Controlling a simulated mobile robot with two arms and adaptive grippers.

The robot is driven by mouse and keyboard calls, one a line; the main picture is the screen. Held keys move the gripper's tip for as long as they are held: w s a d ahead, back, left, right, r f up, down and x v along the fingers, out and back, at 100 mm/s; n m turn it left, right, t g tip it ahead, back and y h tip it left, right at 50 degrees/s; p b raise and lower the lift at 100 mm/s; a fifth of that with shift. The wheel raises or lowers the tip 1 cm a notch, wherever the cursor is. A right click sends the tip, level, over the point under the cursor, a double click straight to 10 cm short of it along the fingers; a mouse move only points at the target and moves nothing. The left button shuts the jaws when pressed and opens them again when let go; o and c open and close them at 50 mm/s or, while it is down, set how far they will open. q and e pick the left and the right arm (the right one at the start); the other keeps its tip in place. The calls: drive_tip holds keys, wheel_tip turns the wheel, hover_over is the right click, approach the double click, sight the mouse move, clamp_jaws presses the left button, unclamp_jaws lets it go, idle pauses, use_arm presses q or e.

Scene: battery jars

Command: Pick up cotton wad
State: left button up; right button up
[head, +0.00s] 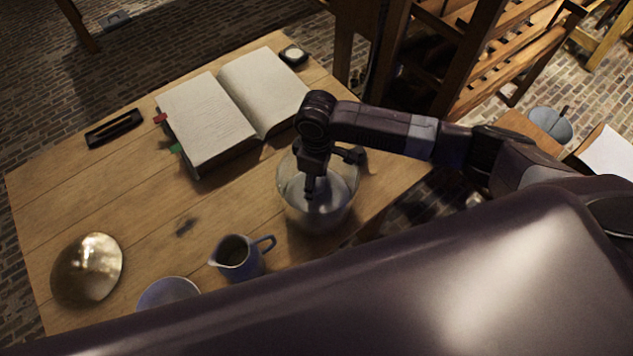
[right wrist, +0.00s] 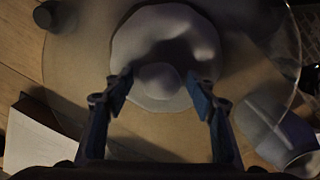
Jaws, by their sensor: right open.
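A clear glass jar (head: 345,207) stands on the wooden table near its right edge. My right gripper (head: 312,190) points down into the jar's mouth. In the right wrist view, the open fingers of this gripper (right wrist: 160,88) stand on either side of a small pale round lump (right wrist: 157,80), which looks like the cotton wad. A larger pale, rounded mass (right wrist: 150,40) lies behind it; I cannot tell whether the two are one piece. No clear grip on the lump shows. In the head view the arm and gripper hide much of the jar's inside. My left gripper is out of view.
The table (head: 95,190) carries an open book (head: 215,120) at the back, a blue-grey pitcher (head: 238,258) left of the jar, a small bowl (head: 168,292) and a shiny domed metal piece (head: 88,270). A dark narrow case (head: 114,128) lies far left. The left middle is clear.

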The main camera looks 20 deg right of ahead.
drive_tip(key=c, duration=0.9)
drive_tip(key=shift+r, duration=0.15)
drive_tip(key=shift+r+b, duration=1.15)
drive_tip(key=shift+r, duration=8.75)
drive_tip(key=shift+o, duration=0.6)
drive_tip(key=c, duration=0.4)
drive_tip(key=shift+a+f, duration=0.1)
